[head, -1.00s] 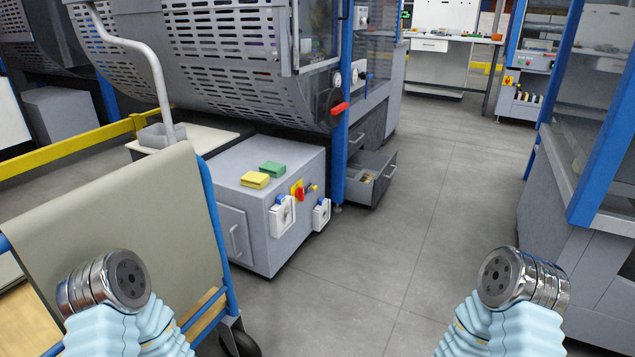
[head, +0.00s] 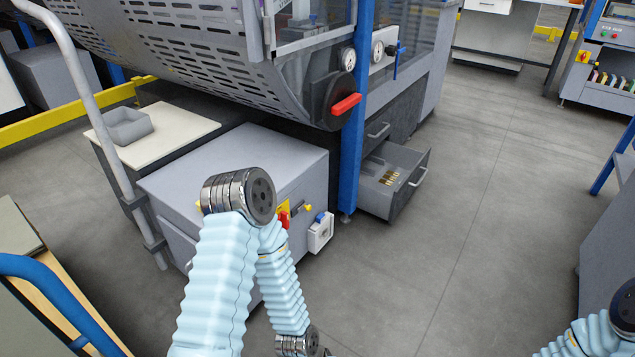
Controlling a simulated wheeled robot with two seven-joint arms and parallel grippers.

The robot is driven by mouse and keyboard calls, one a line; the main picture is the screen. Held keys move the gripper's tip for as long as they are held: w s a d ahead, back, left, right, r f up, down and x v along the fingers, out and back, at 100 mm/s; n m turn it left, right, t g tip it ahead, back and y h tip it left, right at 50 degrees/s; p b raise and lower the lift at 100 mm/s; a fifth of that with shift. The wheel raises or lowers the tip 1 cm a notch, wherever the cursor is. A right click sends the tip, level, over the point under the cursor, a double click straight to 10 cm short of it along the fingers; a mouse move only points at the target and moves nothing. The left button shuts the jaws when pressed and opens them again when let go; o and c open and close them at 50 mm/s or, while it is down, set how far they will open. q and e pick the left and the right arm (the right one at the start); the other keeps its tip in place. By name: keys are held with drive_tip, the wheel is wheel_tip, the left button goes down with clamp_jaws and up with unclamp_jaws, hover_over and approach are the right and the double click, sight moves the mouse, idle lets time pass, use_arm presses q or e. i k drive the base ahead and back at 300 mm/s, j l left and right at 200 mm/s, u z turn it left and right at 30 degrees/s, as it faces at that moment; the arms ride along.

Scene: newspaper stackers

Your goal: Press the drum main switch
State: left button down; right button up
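A red lever handle (head: 346,104) sits on a dark round plate at the right end of the perforated drum machine (head: 190,50), beside a blue post. A red and yellow rotary switch (head: 284,214) is on the front of the grey cabinet (head: 165,205) below, partly hidden by my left arm. No label shows which one is the drum main switch. My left arm stands in front of the cabinet, with its wrist end at the bottom edge; its gripper fingers do not show. Only part of my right arm shows at the bottom right corner, without its gripper.
A blue post (head: 353,165) stands right of the cabinet. An open drawer (head: 393,178) juts into the aisle. A white-topped stand (head: 160,135) with a grey tray is at left. A cart with a blue rail (head: 50,275) is at lower left.

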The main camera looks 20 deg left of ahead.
sight(283, 216)
drive_tip(key=i+u, duration=0.2)
drive_tip(key=i, duration=0.2)
drive_tip(key=i+l+u, duration=0.15)
drive_tip(key=i, duration=0.3)
